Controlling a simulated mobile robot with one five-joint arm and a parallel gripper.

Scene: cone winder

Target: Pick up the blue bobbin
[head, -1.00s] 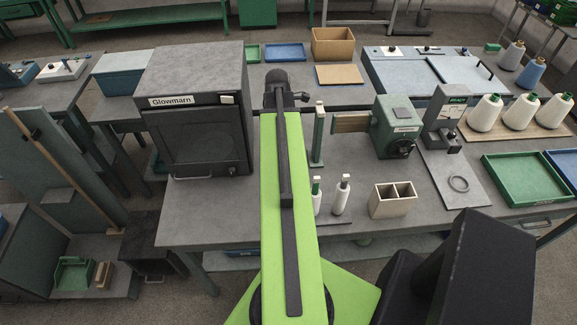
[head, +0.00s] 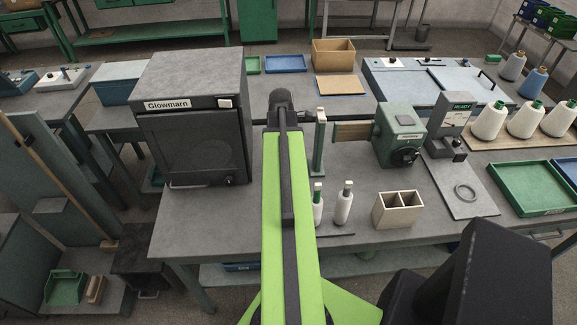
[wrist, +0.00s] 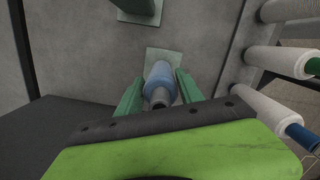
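In the head view my green arm hides the bobbin and my gripper.
White bobbins stand beside the gripper, one green-tipped (wrist: 283,62) and one blue-tipped (wrist: 268,112). A green post (head: 319,145) rises close to the arm. A dark Glowmarn box (head: 193,120) stands left; a divided wooden box (head: 398,210) stands right.

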